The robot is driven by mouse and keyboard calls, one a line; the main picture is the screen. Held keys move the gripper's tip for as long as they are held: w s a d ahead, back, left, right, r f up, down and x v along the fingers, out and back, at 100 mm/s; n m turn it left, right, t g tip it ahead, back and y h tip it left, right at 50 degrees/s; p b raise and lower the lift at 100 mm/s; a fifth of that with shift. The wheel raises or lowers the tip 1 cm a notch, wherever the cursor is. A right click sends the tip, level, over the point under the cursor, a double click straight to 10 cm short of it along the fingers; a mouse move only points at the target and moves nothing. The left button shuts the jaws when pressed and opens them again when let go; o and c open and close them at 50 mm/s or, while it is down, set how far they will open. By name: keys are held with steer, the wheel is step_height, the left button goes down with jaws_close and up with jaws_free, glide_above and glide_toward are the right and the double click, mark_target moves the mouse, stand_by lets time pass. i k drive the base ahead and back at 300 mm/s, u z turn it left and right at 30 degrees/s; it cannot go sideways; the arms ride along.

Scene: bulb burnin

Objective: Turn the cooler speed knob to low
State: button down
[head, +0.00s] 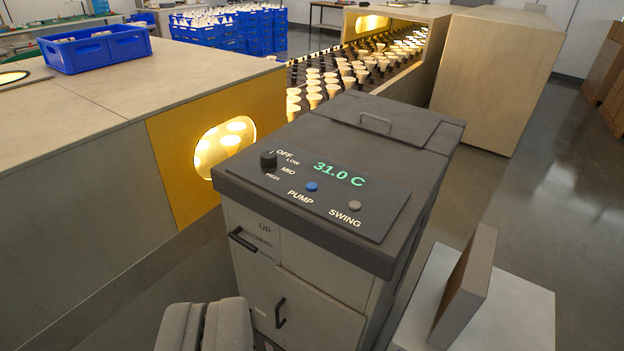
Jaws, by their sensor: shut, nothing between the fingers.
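The cooler (318,265) stands in the middle of the head view, a grey cabinet with a dark sloping top. Its black speed knob (268,160) is at the left of the control panel (372,208), beside the labels OFF, LOW, MID and HIGH. A small pale mark on the knob points up, toward the OFF side; its exact setting is too small to tell. My gripper (205,308) is at the bottom, shut and empty, in front of and below the panel. It is apart from the knob.
The panel also has a green 31.0 C display (338,174), a blue PUMP button (311,187) and a grey SWING button (355,205). A long bench (80,190) borders the left. A pale block with a brown board (466,285) stands right. Open floor (540,210) lies beyond.

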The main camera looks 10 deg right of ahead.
mark_target(268, 158)
steer(key=k, duration=1)
steer(key=u, duration=0.3)
steer(key=i, duration=1.75)
steer(key=z, duration=0.55)
